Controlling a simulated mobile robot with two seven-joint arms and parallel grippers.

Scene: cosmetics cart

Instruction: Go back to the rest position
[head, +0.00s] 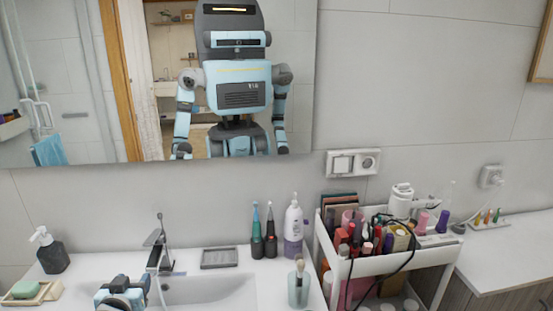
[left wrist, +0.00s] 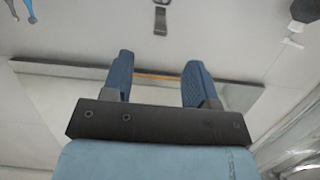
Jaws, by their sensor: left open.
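My left gripper (head: 123,290) shows at the bottom left of the head view, in front of the left part of the sink. In the left wrist view its two blue fingers (left wrist: 158,72) stand apart with nothing between them. The tap (head: 160,246) is behind and to the right of it in the head view. The tap also shows at the top of the left wrist view (left wrist: 160,18). My right gripper shows directly in no view; the mirror (head: 60,70) reflects my body with both arms hanging down.
A dark soap dispenser (head: 52,251) and a soap dish (head: 30,293) with green soap stand at left. A full cosmetics cart (head: 395,262) is at right.

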